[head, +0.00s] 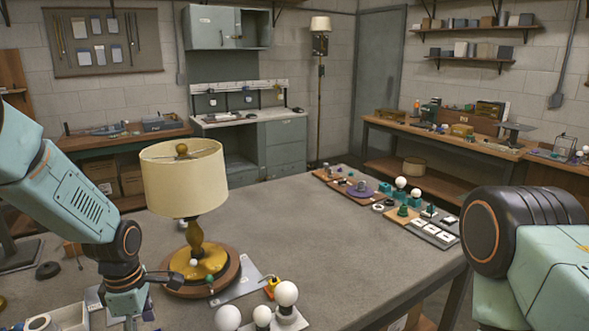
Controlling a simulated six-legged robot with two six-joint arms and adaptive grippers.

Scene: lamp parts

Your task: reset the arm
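A table lamp with a cream shade (184,178) and a brass stem (196,236) stands upright on a round wooden base (230,271). My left arm comes in from the left and bends down beside the lamp. My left gripper (140,300) is low at the left of the lamp base, close to its edge. I cannot tell whether it touches the base, and its fingers are partly cut off by the lower edge. My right arm (500,235) is large at the right edge. Its gripper is not in view.
White bulbs (287,293) stand in front of the lamp, near a yellow part (271,284). Boards with small parts (380,197) line the grey table's (330,240) far right edge. The table's middle is clear. A floor lamp (320,45) and workbenches stand behind.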

